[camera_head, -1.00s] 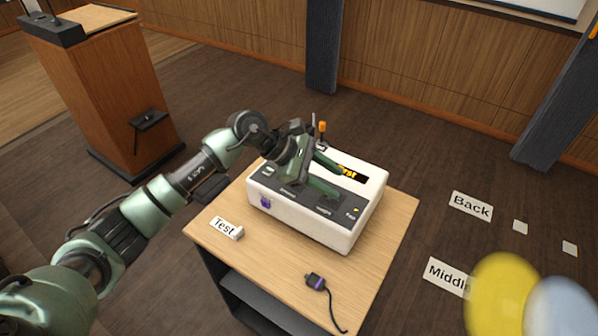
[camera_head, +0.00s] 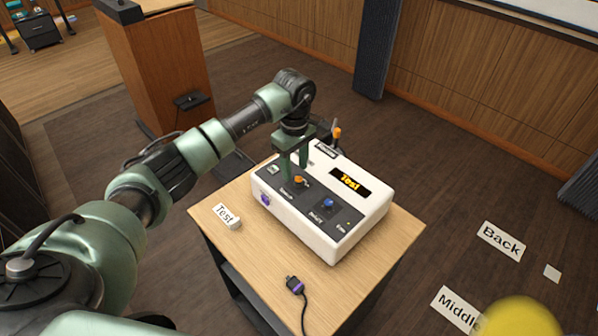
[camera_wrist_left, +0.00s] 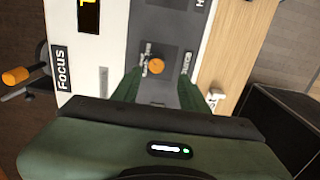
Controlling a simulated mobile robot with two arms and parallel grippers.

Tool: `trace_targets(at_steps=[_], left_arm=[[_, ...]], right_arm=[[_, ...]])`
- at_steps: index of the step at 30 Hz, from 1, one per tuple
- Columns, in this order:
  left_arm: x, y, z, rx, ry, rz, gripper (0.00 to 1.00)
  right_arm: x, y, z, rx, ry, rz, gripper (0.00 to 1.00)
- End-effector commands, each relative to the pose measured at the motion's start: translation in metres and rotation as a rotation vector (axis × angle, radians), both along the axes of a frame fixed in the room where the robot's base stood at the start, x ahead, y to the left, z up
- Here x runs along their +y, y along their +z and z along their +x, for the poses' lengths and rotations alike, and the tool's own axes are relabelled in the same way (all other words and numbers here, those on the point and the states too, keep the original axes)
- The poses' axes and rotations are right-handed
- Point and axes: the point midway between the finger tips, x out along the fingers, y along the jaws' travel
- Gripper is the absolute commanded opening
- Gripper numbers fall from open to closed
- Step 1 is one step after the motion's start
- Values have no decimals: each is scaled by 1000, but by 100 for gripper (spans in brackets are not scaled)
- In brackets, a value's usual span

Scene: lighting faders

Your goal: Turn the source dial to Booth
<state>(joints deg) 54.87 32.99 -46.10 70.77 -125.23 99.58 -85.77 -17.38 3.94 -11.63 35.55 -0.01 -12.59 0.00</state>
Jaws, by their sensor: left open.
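The white console (camera_head: 345,228) with a dark sloping panel stands on the wooden table. An orange dial (camera_head: 298,181) sits on the left of the panel and a blue knob (camera_head: 328,203) to its right. The dial labels are too small to read surely in the head view. My left gripper (camera_head: 296,174) points down at the orange dial, with its fingers apart. In the left wrist view the orange dial (camera_wrist_left: 156,65) shows between the open fingertips; whether they touch it I cannot tell. The console's display (camera_head: 350,183) reads "Test". My right gripper is not in view.
An orange-tipped lever (camera_head: 337,132) stands behind the console. A "Focus" label (camera_wrist_left: 61,68) shows in the wrist view. A lectern (camera_head: 160,65) stands behind my arm.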

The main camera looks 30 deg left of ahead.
Motion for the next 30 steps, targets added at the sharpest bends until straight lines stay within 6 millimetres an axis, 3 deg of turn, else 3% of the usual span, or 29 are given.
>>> trace_targets(at_steps=[4,12,17,22,30], left_arm=[[-2,-20,0,1,-1,-3,44],[-1,-36,0,-3,-2,-2,44],[-2,-37,1,-3,-2,-2,44],[-2,-36,0,-3,-2,-2,2],[-2,-37,1,-3,8,-3,0]], right_arm=[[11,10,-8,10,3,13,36],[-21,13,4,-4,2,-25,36],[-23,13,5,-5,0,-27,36],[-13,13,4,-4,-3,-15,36],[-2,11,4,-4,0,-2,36]])
